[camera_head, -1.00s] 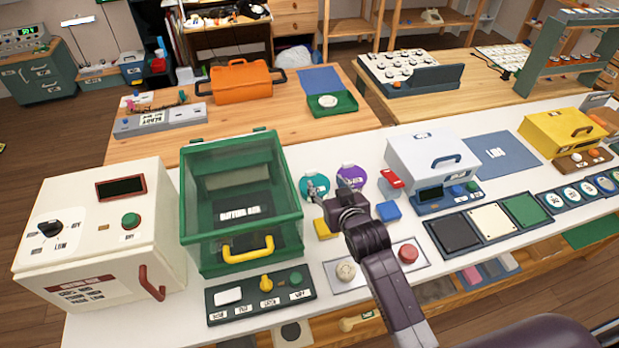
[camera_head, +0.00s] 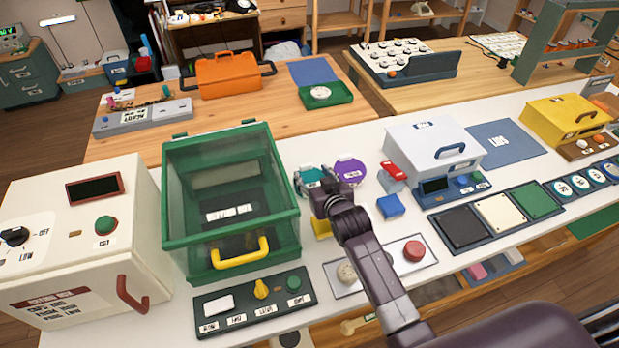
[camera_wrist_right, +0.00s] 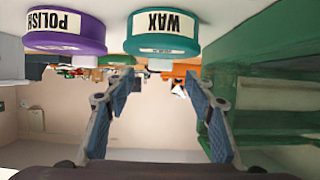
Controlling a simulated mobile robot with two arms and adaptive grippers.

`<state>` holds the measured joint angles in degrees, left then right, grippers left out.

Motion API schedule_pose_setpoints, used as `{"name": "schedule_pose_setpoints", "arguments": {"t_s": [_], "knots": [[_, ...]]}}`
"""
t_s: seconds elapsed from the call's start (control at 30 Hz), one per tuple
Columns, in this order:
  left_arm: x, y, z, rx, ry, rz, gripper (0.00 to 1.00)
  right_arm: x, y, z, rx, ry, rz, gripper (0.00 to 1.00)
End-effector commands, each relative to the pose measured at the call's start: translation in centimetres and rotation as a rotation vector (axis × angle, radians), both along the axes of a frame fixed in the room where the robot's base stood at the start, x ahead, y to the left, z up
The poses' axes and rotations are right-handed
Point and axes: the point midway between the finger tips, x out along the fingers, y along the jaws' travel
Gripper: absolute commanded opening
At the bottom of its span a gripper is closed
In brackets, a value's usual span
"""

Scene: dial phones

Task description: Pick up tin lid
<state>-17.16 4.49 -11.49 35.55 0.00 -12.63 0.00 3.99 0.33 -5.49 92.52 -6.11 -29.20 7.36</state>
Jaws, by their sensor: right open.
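A teal tin (camera_head: 308,175) and a purple tin (camera_head: 350,170) stand side by side on the white bench top, right of the green box. In the right wrist view, which is upside down, the teal tin's label reads WAX (camera_wrist_right: 165,30) and the purple one reads POLISH (camera_wrist_right: 65,30). My right gripper (camera_head: 315,184) is open just in front of the teal tin and partly hides it. In the wrist view its two spread fingers (camera_wrist_right: 158,88) have nothing between them. My left gripper is not in view.
The green see-through box (camera_head: 235,200) with a yellow handle stands close left of the tins. A red-topped block (camera_head: 393,172), a blue block (camera_head: 390,206) and a white box (camera_head: 432,150) are to the right. A button panel (camera_head: 385,262) lies in front.

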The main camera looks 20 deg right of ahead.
Motion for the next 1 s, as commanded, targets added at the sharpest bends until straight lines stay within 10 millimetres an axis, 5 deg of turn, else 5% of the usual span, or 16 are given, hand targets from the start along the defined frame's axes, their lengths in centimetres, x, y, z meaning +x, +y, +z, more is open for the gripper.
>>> {"name": "schedule_pose_setpoints", "arguments": {"t_s": [0.3,0.7,1.0], "knots": [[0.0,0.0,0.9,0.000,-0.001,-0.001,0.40,3.5,0.2,-1.0,-0.001,-0.001,0.000,0.49],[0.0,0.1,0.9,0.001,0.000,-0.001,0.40,4.3,0.2,-1.5,0.000,-0.001,0.000,0.49],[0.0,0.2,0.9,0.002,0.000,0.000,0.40,4.2,0.2,-1.5,0.000,0.000,0.000,0.16]]}}
